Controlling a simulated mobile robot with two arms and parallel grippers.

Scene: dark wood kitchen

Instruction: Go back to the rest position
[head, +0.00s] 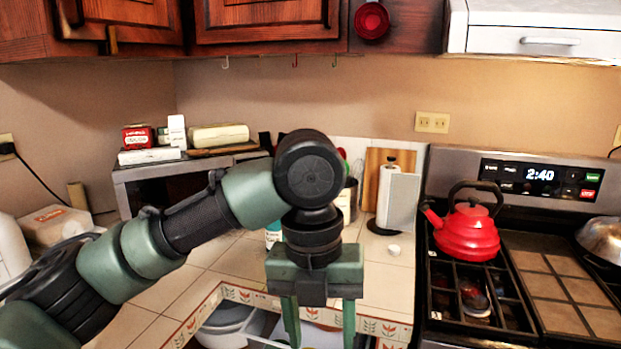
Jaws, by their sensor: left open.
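My left gripper (320,325) hangs pointing down at the lower middle of the head view, in front of the counter's front edge. Its two green fingers are spread apart with nothing between them. The fingertips reach down near the bottom of the picture, above an open drawer (262,328). My left arm comes in from the lower left and hides part of the tiled counter (215,252) and the items behind it. My right gripper does not show.
A red kettle (466,232) stands on the stove (560,270) at the right. A microwave (128,186) stands back left. Wooden cabinets (268,20) hang above.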

